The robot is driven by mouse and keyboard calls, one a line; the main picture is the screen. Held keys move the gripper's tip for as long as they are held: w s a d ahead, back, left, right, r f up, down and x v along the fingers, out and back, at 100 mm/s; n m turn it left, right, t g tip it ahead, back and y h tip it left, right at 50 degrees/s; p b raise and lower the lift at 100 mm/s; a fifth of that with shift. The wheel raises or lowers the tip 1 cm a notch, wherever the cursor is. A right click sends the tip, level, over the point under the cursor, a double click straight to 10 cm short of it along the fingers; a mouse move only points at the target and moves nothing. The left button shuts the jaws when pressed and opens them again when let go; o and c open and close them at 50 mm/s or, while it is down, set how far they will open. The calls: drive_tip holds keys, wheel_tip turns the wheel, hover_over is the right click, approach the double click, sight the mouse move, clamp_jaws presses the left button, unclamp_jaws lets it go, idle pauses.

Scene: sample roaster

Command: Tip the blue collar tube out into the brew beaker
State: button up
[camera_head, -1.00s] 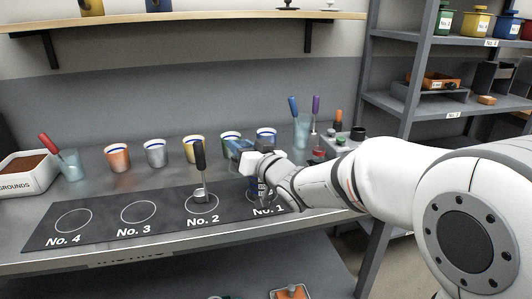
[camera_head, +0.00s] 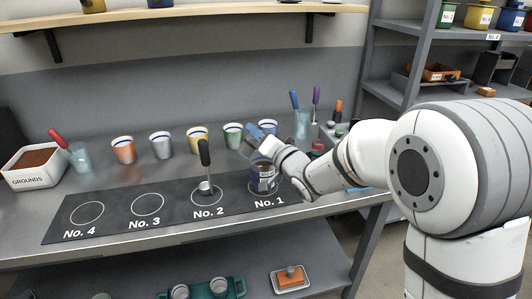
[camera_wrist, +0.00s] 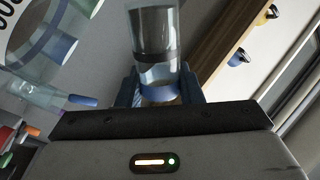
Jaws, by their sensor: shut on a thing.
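The clear tube with the blue collar (camera_wrist: 155,45) is in my gripper (camera_wrist: 160,92), whose jaws are shut around it near the blue collar (camera_wrist: 160,93). A dark band crosses the tube; I cannot tell its contents. In the head view my gripper (camera_head: 256,138) is above and behind a labelled, dark-looking vessel (camera_head: 263,180) on the No. 1 spot, which looks like the brew beaker. The tube is mostly lost against the background there, and its tilt is unclear. I see no pouring stream.
A black-handled tool (camera_head: 205,165) stands on No. 2. Several blue-rimmed cups (camera_head: 161,145) line the bench behind the mat (camera_head: 175,213). A glass with tools (camera_head: 302,123) stands behind my arm. The grounds box (camera_head: 38,178) is at left. Spots No. 3 and No. 4 are empty.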

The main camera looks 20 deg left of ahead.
drive_tip(key=shift+w+d+r+m+t+p, duration=0.1)
drive_tip(key=shift+r+m+t+p, duration=0.1)
drive_tip(key=shift+m+p, duration=0.85)
drive_tip(key=shift+w+d+r+m+t+p, duration=0.1)
drive_tip(key=shift+m+t+p, duration=0.1)
drive_tip(key=shift+m+p, duration=0.8)
drive_tip(key=shift+w+d+r+m+t+p, duration=0.1)
drive_tip(key=shift+r+m+t+p, duration=0.1)
drive_tip(key=shift+m+p, duration=0.85)
idle(1.1)
drive_tip(key=shift+s+a+f+m+h+b, duration=0.1)
drive_tip(key=shift+f+m+h+b, duration=0.2)
drive_tip(key=shift+f+m+b, duration=0.5)
idle(1.5)
drive_tip(key=shift+r+m, duration=0.15)
drive_tip(key=shift+m, duration=0.65)
idle(0.7)
